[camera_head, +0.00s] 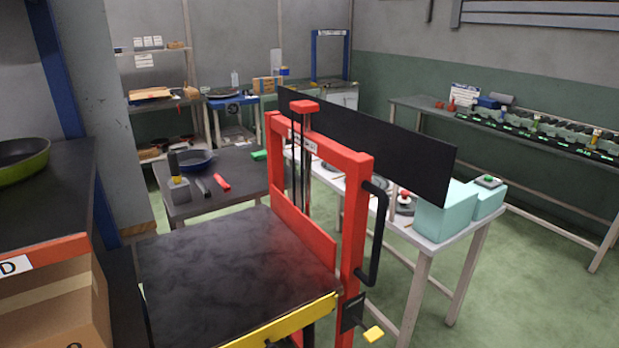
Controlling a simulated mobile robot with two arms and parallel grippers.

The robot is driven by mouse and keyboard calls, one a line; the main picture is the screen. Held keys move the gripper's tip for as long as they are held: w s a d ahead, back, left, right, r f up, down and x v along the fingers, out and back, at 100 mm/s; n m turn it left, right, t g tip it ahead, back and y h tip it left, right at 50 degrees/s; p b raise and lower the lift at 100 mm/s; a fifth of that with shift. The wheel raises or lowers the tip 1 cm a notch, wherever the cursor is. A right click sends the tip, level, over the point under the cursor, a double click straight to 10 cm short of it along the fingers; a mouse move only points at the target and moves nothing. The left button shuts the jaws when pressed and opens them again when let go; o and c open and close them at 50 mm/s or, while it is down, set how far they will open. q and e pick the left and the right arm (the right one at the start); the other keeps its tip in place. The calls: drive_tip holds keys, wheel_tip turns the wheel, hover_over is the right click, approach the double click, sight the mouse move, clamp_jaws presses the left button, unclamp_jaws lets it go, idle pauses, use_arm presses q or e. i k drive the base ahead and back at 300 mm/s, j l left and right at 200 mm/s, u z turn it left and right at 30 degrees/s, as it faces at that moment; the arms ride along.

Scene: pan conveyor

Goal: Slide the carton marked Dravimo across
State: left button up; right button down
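A brown cardboard carton (55,310) is at the lower left in the head view, below a dark shelf. Only its upper part and a light tape strip show, and the frame edge cuts it off. A bit of dark lettering shows at its bottom edge, too little to read, so I cannot tell whether it is marked Dravimo. Neither of my grippers is in view.
A lift cart with a red frame (355,215) and an empty dark platform (215,270) stands just right of the shelf (45,205), which carries a green pan (22,160). Behind are a dark table (235,170) and a white table (415,240). Green floor (530,300) is clear at right.

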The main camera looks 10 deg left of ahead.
sight(64, 304)
drive_tip(key=k+u, duration=0.15)
drive_tip(key=u, duration=1.6)
